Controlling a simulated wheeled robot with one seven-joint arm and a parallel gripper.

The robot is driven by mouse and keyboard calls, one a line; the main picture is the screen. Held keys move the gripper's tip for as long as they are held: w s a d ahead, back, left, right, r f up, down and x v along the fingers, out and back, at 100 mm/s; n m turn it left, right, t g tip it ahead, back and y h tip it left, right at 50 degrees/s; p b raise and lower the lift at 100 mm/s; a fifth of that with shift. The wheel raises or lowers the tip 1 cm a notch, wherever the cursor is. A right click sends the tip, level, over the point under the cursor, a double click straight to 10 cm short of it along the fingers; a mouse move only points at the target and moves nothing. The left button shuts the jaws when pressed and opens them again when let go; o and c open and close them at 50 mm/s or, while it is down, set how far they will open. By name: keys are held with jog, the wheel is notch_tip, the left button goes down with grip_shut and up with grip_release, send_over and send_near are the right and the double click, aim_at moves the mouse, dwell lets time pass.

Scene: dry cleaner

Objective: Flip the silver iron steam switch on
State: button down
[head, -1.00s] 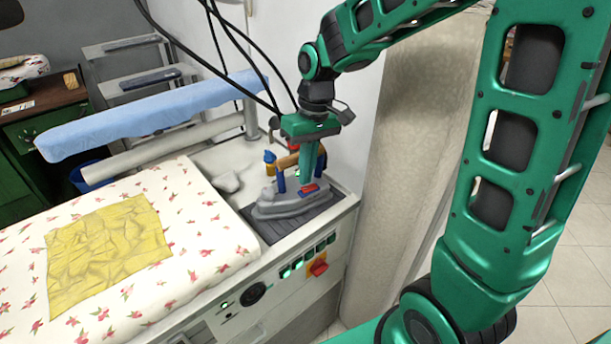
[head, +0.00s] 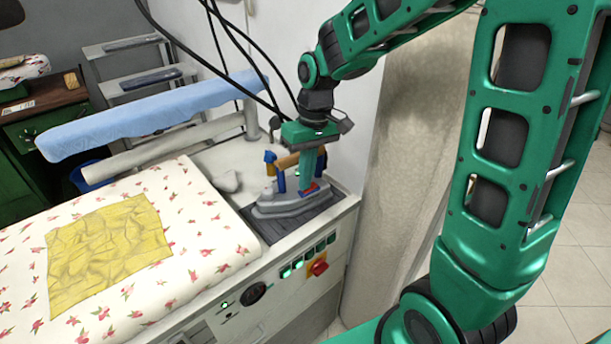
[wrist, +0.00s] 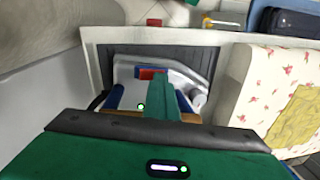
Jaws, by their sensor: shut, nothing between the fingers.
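The silver iron (head: 285,208) rests on a dark ribbed pad at the right end of the ironing station. It has blue posts and a wooden-coloured handle (head: 288,161). A small red and blue switch (head: 312,189) sits on top of the iron near its right side; in the wrist view its red part (wrist: 146,73) shows just beyond the finger. My gripper (head: 305,187) is shut and empty, pointing down over the iron. Its fingertips (wrist: 158,78) are at or very close to the switch and partly cover it. I cannot tell whether they touch it.
A flowered ironing board (head: 190,230) with a yellow cloth (head: 105,250) lies to the left. A blue padded arm (head: 150,115) stands behind it. The front panel has lit green buttons and a red knob (head: 319,268). Black cables hang behind my gripper.

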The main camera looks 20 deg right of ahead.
aim_at(312, 185)
jog(key=shift+w+d+r, duration=0.1)
jog(key=shift+d+r, duration=0.05)
jog(key=shift+d, duration=0.6)
jog(key=shift+w+r, duration=0.1)
jog(key=shift+r, duration=0.5)
notch_tip(312, 185, up, 13)
jog(key=d, duration=0.1)
jog(key=shift+w+d+f, duration=0.15)
jog(key=shift+d+f, duration=0.05)
jog(key=shift+d, duration=0.1)
jog(key=shift+s+a, duration=0.25)
jog(key=shift+a, duration=0.45)
